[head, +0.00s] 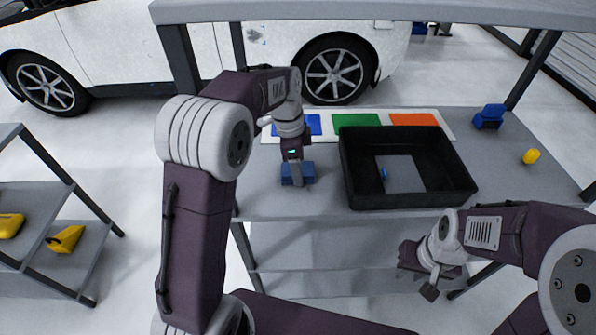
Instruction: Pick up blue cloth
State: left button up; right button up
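A folded blue cloth (286,174) lies on the grey table, left of a black bin. My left gripper (297,178) points straight down at the cloth, and its fingers overlap the cloth in the head view. Whether they touch or grip it does not show clearly, and part of the cloth is hidden behind them. My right gripper (427,284) hangs low in front of the table's front edge, away from the cloth. Its finger opening is not clear, and I see nothing held in it.
The black bin (412,200) holds a small blue item (384,173). A mat with coloured squares (357,120) lies behind it. A blue object (489,117) and a yellow object (531,156) are at the right. A shelf (80,245) stands left, and an upper shelf (380,11) overhangs the table.

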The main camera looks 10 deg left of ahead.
pick_arm(q)
notch_tip(320, 180, up, 4)
jog(key=shift+p, duration=0.65)
jog(key=s, duration=0.1)
jog(key=s+b, duration=0.1)
jog(key=s+d, duration=0.1)
jog(key=shift+s+f, duration=0.15)
jog(key=shift+f, duration=0.2)
jog(key=s+d+b, duration=0.1)
jog(key=s+d, duration=0.3)
jog(key=s, duration=1)
jog(key=shift+b, duration=0.3)
jog(key=shift+r, duration=0.1)
